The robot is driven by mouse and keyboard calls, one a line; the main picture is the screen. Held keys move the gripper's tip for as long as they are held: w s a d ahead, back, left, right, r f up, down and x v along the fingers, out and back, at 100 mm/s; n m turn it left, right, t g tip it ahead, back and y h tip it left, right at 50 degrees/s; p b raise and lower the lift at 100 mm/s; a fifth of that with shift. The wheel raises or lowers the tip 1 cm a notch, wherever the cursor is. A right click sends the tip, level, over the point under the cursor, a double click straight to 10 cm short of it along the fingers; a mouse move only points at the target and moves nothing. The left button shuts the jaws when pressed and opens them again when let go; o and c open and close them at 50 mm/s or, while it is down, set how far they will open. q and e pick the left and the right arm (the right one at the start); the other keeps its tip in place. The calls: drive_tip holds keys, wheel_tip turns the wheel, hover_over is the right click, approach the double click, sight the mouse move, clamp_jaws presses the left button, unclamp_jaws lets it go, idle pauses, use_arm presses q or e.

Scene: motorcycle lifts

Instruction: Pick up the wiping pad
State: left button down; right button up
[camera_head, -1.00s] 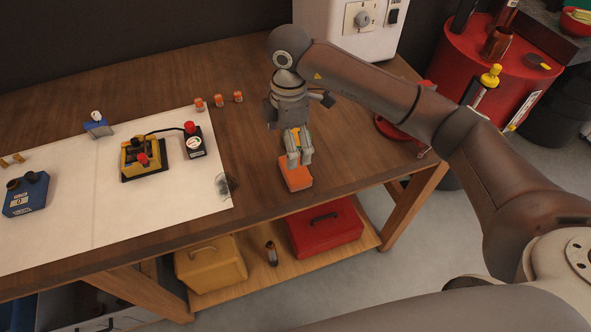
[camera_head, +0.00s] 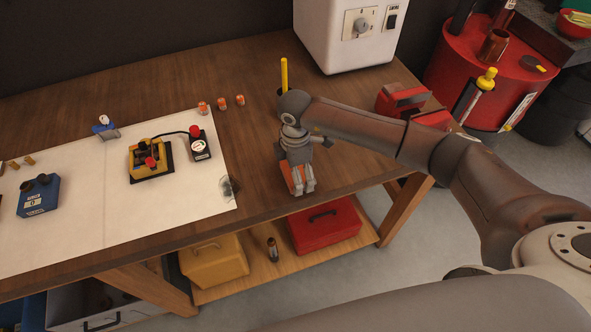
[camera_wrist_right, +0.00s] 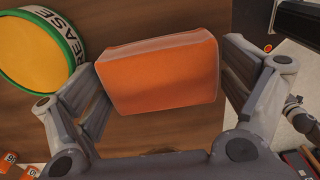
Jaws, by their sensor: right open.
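The wiping pad, an orange block, lies on the wooden workbench near its front edge. In the head view most of it (camera_head: 287,176) is hidden by my right gripper (camera_head: 302,186). In the right wrist view the pad (camera_wrist_right: 160,72) is plainly seen between the two spread fingers of the right gripper. The gripper is open, with one finger on each side of the pad. A narrow gap shows at the right finger; at the left finger I cannot tell if it touches. My left gripper is not in view.
A yellow-topped grease can (camera_wrist_right: 38,50) is close beside the left finger in the right wrist view. Small orange-topped items (camera_head: 222,103) and a white mat (camera_head: 75,215) with tools lie to the left. A white machine (camera_head: 348,30) stands behind.

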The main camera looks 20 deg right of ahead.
drive_tip(key=c, duration=0.7)
drive_tip(key=shift+c, duration=0.2)
drive_tip(key=shift+r+b, duration=0.45)
drive_tip(key=shift+b, duration=0.15)
drive_tip(key=shift+s+a+r+b, duration=0.1)
drive_tip(key=shift+a+r+b, duration=0.05)
drive_tip(key=shift+r+b, duration=0.4)
drive_tip(key=shift+a+r+b, duration=0.1)
drive_tip(key=shift+r+b, duration=0.2)
drive_tip(key=shift+r, duration=0.35)
drive_tip(key=shift+s+a+r+b, duration=2.2)
drive_tip(key=shift+s+a+r, duration=2.6)
drive_tip(key=shift+a+r, duration=0.05)
